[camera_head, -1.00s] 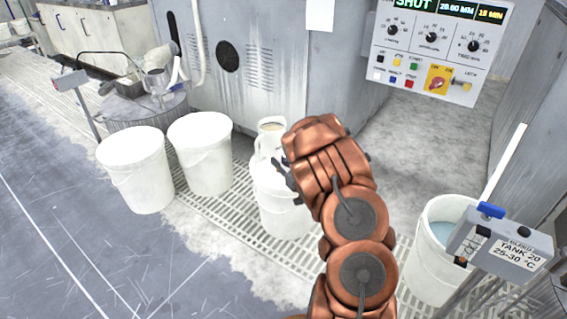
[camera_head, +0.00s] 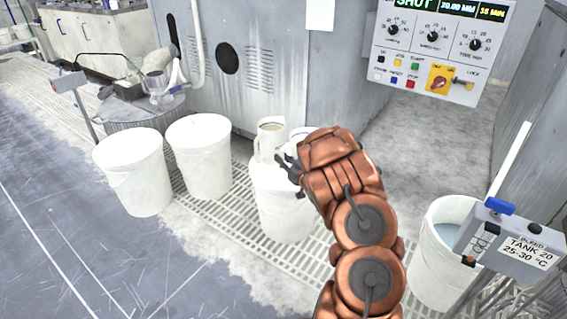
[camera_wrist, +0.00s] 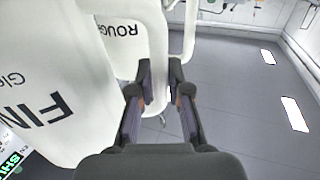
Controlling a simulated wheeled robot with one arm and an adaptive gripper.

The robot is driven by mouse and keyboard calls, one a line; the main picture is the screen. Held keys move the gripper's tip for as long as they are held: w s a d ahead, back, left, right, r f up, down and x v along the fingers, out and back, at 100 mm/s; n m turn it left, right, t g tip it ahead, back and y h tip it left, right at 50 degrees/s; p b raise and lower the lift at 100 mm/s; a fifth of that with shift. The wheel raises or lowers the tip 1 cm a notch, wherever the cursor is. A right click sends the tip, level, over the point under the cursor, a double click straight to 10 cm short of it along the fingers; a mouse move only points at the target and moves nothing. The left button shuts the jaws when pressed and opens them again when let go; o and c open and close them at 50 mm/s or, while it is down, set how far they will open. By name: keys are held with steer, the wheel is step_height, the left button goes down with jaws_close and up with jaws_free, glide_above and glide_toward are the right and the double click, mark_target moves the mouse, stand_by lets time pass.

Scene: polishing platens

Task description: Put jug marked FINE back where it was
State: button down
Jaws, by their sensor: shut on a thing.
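The jug marked FINE (camera_wrist: 60,60) fills the left of the wrist view, seen upside down. My gripper (camera_wrist: 160,95) is shut on its white handle. In the head view it appears to be the right-hand white jug (camera_head: 298,132), mostly hidden behind my gripper (camera_head: 287,165). The jug marked ROUGH (camera_wrist: 122,30) is close beside it; it appears to be the left-hand jug (camera_head: 268,143) in the head view. Both are over the white lidded bucket (camera_head: 283,215). I cannot tell whether the FINE jug touches the lid.
Two white lidded buckets (camera_head: 135,180) (camera_head: 200,160) stand to the left. An open bucket of bluish liquid (camera_head: 440,235) stands at right beside the TANK 20 box (camera_head: 520,250). A grey cabinet (camera_head: 260,70) and control panel (camera_head: 440,50) are behind. The floor at front left is clear.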

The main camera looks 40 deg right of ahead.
steer(key=shift+f, duration=0.15)
steer(key=c, duration=1.1)
jaws_free()
